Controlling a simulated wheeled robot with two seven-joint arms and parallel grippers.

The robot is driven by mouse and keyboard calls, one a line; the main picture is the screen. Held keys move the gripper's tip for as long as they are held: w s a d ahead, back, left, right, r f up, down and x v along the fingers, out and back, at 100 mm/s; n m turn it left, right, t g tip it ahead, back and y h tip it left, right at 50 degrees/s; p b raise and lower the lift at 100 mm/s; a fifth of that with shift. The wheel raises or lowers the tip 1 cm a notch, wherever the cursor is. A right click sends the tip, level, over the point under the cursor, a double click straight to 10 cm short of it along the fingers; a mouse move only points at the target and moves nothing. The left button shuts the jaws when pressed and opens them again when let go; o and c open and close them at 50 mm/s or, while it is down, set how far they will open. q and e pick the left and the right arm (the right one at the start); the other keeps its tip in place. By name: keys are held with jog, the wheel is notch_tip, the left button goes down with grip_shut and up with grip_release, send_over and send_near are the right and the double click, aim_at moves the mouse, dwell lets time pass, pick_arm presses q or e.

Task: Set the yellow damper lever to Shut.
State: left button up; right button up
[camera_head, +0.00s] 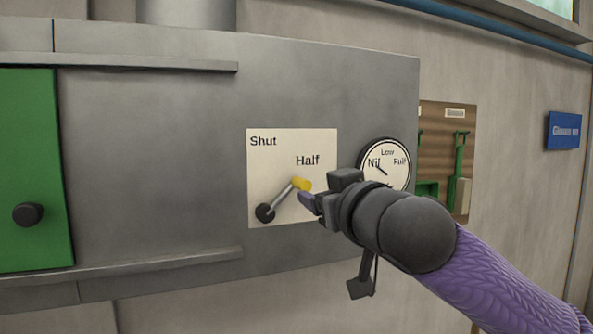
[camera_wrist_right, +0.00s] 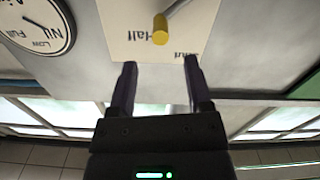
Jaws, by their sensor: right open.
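The damper lever has a yellow knob (camera_head: 302,185) on a grey rod, which rises to the upper right from a black pivot (camera_head: 265,213). It points toward the printed word Half on the cream plate (camera_head: 262,165); Shut is printed at the plate's upper left. My right gripper (camera_head: 306,199) is beside the knob, on its lower right in the head view. In the right wrist view the yellow knob (camera_wrist_right: 160,29) lies beyond the open fingertips (camera_wrist_right: 160,64), with a gap between. Contact is not seen. My left gripper is not in view.
A round dial (camera_head: 386,160) marked Nil, Low and Full is right of the plate, close to my right wrist. A green door (camera_head: 28,150) with a black knob is at the left. Ledges (camera_head: 150,64) run above and below the bare grey panel.

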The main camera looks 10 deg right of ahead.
aim_at(309, 187)
jog(key=w+p, duration=0.1)
jog(key=w, duration=0.2)
jog(key=w+a+p, duration=0.1)
jog(key=w, duration=0.2)
jog(key=shift+w+a+r+p, duration=0.1)
jog(key=shift+w+a+p, duration=0.1)
jog(key=shift+w+p, duration=0.15)
jog(key=shift+w, duration=0.2)
grip_shut()
dwell(0.8)
